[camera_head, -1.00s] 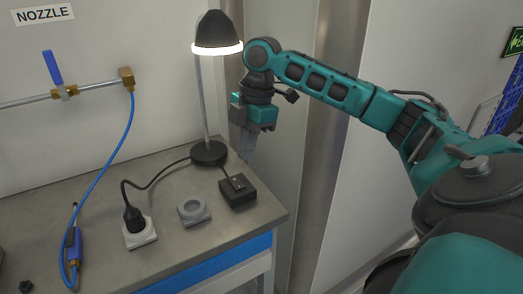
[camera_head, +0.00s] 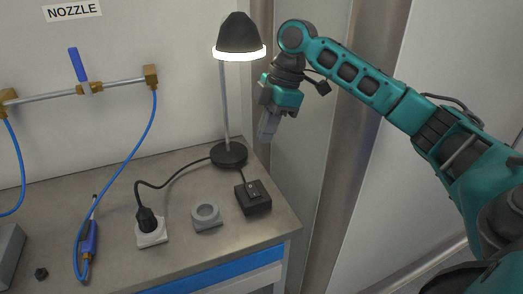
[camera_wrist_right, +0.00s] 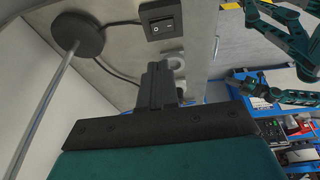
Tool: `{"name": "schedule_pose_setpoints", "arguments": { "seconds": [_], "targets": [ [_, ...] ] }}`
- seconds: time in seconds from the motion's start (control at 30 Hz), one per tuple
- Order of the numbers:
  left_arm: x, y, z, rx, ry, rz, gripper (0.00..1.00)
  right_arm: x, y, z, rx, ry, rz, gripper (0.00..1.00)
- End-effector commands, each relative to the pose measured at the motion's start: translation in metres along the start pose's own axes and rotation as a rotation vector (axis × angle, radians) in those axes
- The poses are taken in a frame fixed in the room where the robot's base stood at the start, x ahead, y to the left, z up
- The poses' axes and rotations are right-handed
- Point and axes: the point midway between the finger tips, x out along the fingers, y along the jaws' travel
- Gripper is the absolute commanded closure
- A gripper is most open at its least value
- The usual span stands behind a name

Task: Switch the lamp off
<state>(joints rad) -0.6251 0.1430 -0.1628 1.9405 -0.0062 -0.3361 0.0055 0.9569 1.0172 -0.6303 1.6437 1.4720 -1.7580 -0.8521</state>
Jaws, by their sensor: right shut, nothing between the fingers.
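The lamp (camera_head: 240,36) stands at the back right of the bench, its ring under the dark shade glowing white. Its round black base (camera_head: 229,155) also shows in the right wrist view (camera_wrist_right: 78,35). A black switch box (camera_head: 253,197) with a rocker sits in front of the base near the bench's right edge; the right wrist view shows it at the top (camera_wrist_right: 161,19). My right gripper (camera_head: 266,136) is shut and empty, above and behind the switch box, right of the lamp pole, touching neither.
A black plug (camera_head: 147,219) sits in a white socket (camera_head: 151,236), with a cord running to the lamp base. A grey ring-shaped holder (camera_head: 206,217) stands beside it. A blue hose with a nozzle (camera_head: 89,240) lies at left. A wall post stands right of the bench.

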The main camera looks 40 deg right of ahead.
Motion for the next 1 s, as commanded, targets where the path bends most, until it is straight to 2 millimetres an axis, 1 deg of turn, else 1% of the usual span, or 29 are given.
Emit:
{"name": "schedule_pose_setpoints", "arguments": {
  "seconds": [0.03, 0.17, 0.3, 0.43, 0.5, 0.6, 0.7, 0.8, 1.0],
  "targets": [
    [0.001, 0.000, 0.002, 0.000, 0.000, 0.000, 1.00, 0.010, -0.001, 0.000, -0.001, 0.000, -0.003, 1.00],
    [0.003, 0.000, 0.004, 0.000, 0.001, 0.000, 1.00, 0.036, -0.001, 0.001, -0.001, -0.001, -0.004, 1.00],
    [0.005, 0.000, 0.006, 0.000, 0.001, 0.000, 1.00, 0.067, -0.001, 0.000, -0.002, 0.000, -0.004, 1.00],
    [0.006, 0.000, 0.008, -0.001, 0.001, 0.000, 1.00, 0.093, -0.001, 0.000, -0.001, 0.000, -0.003, 1.00],
    [0.007, 0.000, 0.009, 0.000, 0.001, -0.001, 1.00, 0.104, 0.000, 0.004, 0.001, -0.001, -0.002, 1.00],
    [0.007, 0.000, 0.010, 0.000, 0.002, -0.001, 1.00, 0.116, 0.001, 0.008, 0.000, 0.000, -0.001, 1.00],
    [0.008, 0.000, 0.010, 0.000, 0.002, -0.001, 1.00, 0.123, 0.002, 0.010, -0.002, 0.001, -0.001, 1.00],
    [0.008, 0.000, 0.010, 0.000, 0.002, -0.001, 1.00, 0.127, 0.003, 0.011, -0.001, 0.000, 0.000, 1.00],
    [0.008, 0.000, 0.010, 0.000, 0.001, -0.001, 1.00, 0.128, 0.003, 0.011, -0.002, 0.000, 0.000, 1.00]
  ]
}}
